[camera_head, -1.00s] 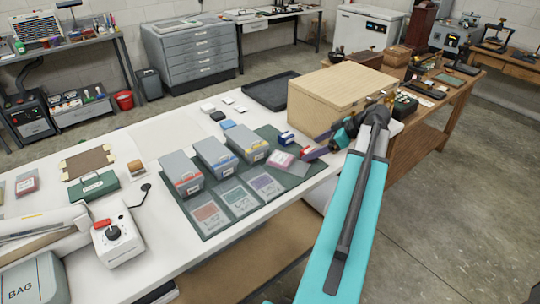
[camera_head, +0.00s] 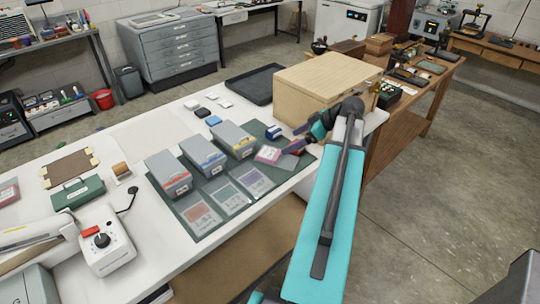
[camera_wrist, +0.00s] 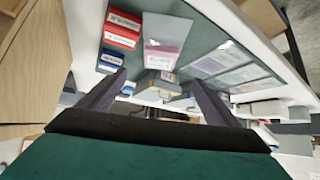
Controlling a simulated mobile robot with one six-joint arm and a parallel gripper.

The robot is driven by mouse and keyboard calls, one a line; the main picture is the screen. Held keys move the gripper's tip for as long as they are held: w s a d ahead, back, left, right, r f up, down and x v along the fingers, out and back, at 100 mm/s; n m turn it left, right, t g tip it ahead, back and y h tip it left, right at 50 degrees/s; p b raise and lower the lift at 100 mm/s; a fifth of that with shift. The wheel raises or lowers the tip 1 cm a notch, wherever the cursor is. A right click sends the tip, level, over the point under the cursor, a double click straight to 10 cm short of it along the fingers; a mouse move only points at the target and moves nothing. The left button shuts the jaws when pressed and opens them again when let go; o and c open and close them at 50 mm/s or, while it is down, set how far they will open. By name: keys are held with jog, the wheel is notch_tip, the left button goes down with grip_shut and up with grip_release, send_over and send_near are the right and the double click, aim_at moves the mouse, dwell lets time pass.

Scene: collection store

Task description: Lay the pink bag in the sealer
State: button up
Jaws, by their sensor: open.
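The pink bag (camera_head: 268,153), a clear bag with a pink label, lies on the dark green mat near its right end. In the wrist view the pink bag (camera_wrist: 161,54) shows ahead, between and beyond the fingers. My gripper (camera_head: 291,138) is just right of the bag, above the mat edge. In the wrist view my gripper (camera_wrist: 154,88) is open, with nothing between its fingers. The sealer (camera_head: 104,240) is a white machine with a dark knob and red switch at the left of the table; its long arm runs off the left edge.
Three grey bins (camera_head: 205,153) and several clear bags (camera_head: 224,194) share the mat (camera_head: 198,226). Small red and blue boxes (camera_head: 273,131) stand behind the pink bag. A wooden box (camera_head: 325,88) stands close behind my gripper. A green case (camera_head: 78,193) sits behind the sealer.

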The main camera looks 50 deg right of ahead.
jog(key=p, duration=0.2)
send_near(271, 153)
jog(key=shift+x, duration=1.5)
jog(key=shift+w, duration=0.15)
jog(key=shift+p+x, duration=1.5)
jog(key=shift+x, duration=1.05)
jog(key=shift+d+f, duration=0.1)
jog(key=shift+f, duration=0.05)
jog(key=c, duration=1.2)
jog(key=shift+b, duration=0.4)
jog(key=shift+c, duration=0.2)
